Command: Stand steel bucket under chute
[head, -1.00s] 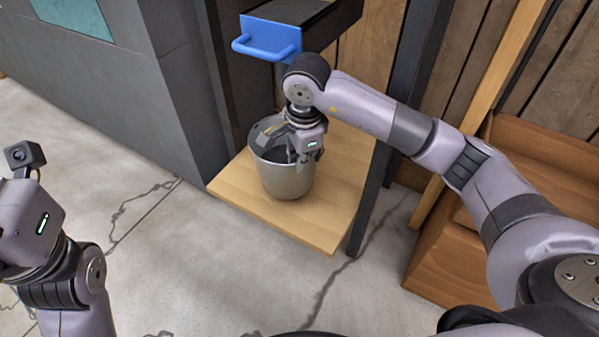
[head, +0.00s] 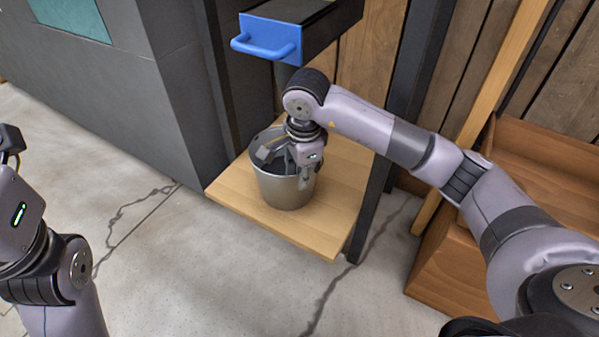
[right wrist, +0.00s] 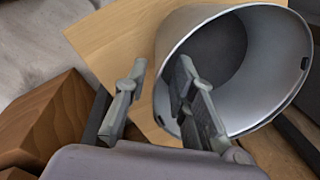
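The steel bucket (head: 285,192) stands upright on a low wooden platform (head: 240,200), below the dark chute (head: 315,32) with a blue front and handle (head: 265,42). My right gripper (head: 296,172) is at the bucket's near right rim. In the right wrist view, its two fingers (right wrist: 160,78) are apart. One finger is inside the bucket (right wrist: 255,110) and the other is outside, with a gap between it and the wall. The bucket's mouth is partly hidden by the gripper in the head view. My left gripper is cut off at the left edge of the head view.
A dark post (head: 372,200) stands at the platform's right side. A wooden crate (head: 455,265) is right of it. A grey wall block (head: 130,90) stands to the left. The concrete floor (head: 220,270) in front is clear.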

